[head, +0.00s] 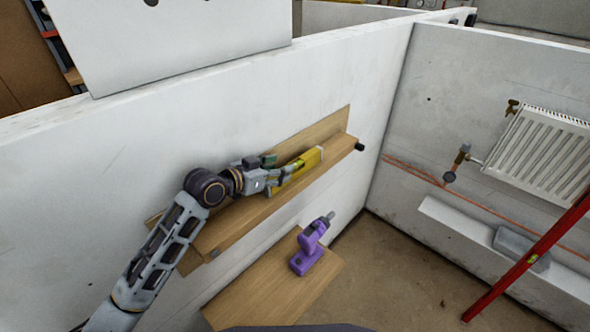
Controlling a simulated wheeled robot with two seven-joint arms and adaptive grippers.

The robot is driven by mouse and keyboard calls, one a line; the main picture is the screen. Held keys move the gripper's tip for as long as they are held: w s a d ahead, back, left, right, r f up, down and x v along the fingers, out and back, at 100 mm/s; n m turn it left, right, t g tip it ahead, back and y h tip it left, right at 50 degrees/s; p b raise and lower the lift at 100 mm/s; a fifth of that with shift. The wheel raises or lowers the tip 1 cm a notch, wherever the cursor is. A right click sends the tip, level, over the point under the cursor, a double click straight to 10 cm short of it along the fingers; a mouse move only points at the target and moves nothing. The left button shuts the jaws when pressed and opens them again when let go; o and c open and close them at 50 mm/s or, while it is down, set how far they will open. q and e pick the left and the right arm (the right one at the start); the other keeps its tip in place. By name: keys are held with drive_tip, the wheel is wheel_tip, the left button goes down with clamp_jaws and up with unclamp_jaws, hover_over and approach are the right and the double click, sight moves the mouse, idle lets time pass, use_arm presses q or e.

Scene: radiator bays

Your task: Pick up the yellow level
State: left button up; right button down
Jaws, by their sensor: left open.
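The yellow level (311,158) lies on a wooden wall shelf (240,218) along the white wall on the left. My left gripper (281,176) is at the near end of the level, with its fingers around or just beside it. The fingers are open, and whether they touch the level cannot be told. The fingers hide part of the level's near end. My right gripper is not in view.
A grey object (520,246) sits on a white ledge. Brown floor is clear between.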

use_arm(q)
drive_tip(key=shift+w+d+f, duration=0.2)
drive_tip(key=shift+w+d, duration=0.1)
drive_tip(key=shift+p+x, duration=0.5)
drive_tip(key=shift+x, duration=2.05)
drive_tip(key=shift+c, duration=0.3)
clamp_jaws()
drive_tip(key=shift+r, duration=0.1)
wheel_tip(320, 180, up, 10)
drive_tip(key=shift+b, duration=0.3)
